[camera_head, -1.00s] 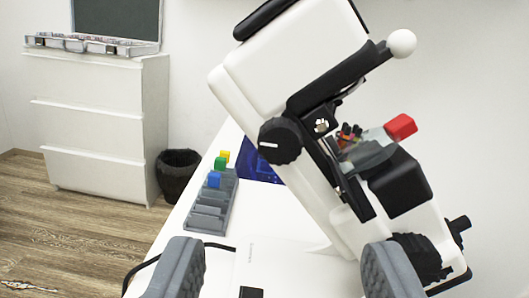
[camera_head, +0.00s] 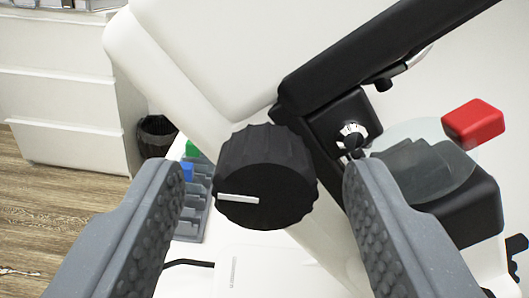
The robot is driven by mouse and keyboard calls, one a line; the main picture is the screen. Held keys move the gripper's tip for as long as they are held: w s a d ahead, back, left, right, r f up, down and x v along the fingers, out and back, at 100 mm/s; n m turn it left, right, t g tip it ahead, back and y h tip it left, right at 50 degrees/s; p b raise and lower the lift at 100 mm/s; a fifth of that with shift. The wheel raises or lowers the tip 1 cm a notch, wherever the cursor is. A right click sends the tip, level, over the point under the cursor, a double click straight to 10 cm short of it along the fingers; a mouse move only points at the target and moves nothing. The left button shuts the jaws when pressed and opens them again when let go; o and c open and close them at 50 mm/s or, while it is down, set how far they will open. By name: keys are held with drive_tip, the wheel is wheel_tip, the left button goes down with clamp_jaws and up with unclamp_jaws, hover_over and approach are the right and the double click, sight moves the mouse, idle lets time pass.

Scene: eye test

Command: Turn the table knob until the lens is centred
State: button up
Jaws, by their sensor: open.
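The table knob (camera_head: 265,175) is a black ribbed dial with a white pointer line, on the side of the white microscope-like device (camera_head: 190,60). The pointer line lies nearly level and points left. My gripper (camera_head: 262,185) is open, with one grey finger on each side of the knob in the picture; I see gaps between knob and fingers. A clear, rounded lens-like piece (camera_head: 425,150) sits right of the knob, by a red block (camera_head: 473,123). I cannot tell whether this piece is the task's lens or whether it is centred.
A grey rack (camera_head: 193,215) with a blue block (camera_head: 186,171) and a green block (camera_head: 192,149) stands behind the knob on the white table. A black arm (camera_head: 370,60) of the device slants above right. A waste bin (camera_head: 156,136) and white drawers (camera_head: 60,100) stand at left.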

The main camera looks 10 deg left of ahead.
drive_tip(key=shift+w+a, duration=0.1)
drive_tip(key=shift+w, duration=0.2)
drive_tip(key=c, duration=1)
drive_tip(key=shift+o, duration=0.2)
drive_tip(key=shift+r+m+p, duration=0.1)
drive_tip(key=shift+m+p, duration=0.55)
drive_tip(key=shift+m, duration=0.35)
drive_tip(key=o, duration=1)
drive_tip(key=shift+c, duration=0.2)
drive_tip(key=p+v, duration=0.2)
drive_tip(key=v, duration=1.2)
